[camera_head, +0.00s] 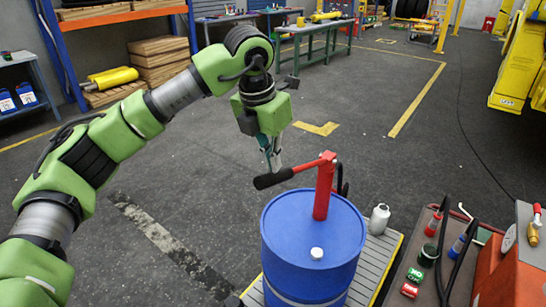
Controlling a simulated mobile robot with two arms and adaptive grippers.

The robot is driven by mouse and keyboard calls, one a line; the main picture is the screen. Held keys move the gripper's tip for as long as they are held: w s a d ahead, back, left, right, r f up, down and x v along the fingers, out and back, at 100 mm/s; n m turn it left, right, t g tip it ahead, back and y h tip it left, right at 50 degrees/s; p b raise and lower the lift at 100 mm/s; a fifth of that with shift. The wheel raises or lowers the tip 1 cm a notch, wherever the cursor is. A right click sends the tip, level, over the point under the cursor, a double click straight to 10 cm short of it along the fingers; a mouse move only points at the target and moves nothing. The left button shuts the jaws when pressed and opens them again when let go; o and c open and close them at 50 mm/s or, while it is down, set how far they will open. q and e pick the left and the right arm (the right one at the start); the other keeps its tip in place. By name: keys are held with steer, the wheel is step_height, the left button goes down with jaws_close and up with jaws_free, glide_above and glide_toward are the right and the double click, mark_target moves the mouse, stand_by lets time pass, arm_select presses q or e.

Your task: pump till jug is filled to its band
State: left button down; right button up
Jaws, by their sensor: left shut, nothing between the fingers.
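A blue drum (313,245) stands on a slatted platform with a red hand pump (323,190) upright on its top. The pump's lever slopes down to the left and ends in a black grip (272,180). My left gripper (273,168) points down at the lever, its fingers shut and empty, just above or behind the grip; I cannot tell whether they touch. A small pale jug (379,219) stands right of the drum; its band and fill level cannot be made out. A black hose (343,182) shows behind the pump. My right gripper is not in view.
The slatted platform (386,257) has a yellow edge. A cart or bench top (428,262) at the lower right holds small cans, black hoses and a red-orange machine (512,270). Open floor lies left of the drum. Shelving (62,50) and workbenches stand at the back.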

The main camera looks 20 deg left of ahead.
mark_target(273, 185)
arm_select(q)
steer(key=s+a+f+b+x, duration=0.1)
steer(key=s+b+x, duration=0.2)
steer(key=b+x, duration=1)
steer(key=p+v, duration=0.2)
steer(key=w+p+v, duration=0.1)
steer(key=p+v, duration=0.1)
steer(key=p, duration=0.1)
steer(key=p+v, duration=0.2)
steer(key=p, duration=0.1)
steer(key=shift+w+d+r, duration=0.15)
steer(key=shift+d+r, duration=0.1)
steer(key=shift+r, duration=0.15)
steer(key=p+v, duration=0.2)
steer(key=v, duration=0.1)
steer(key=w+p+v, duration=0.1)
steer(key=p+v, duration=0.2)
steer(key=v, duration=0.1)
steer(key=w+d+p+v, duration=0.1)
steer(key=p+v, duration=0.2)
steer(key=v, duration=0.1)
steer(key=shift+w+r, duration=0.25)
steer(key=shift+r, duration=0.05)
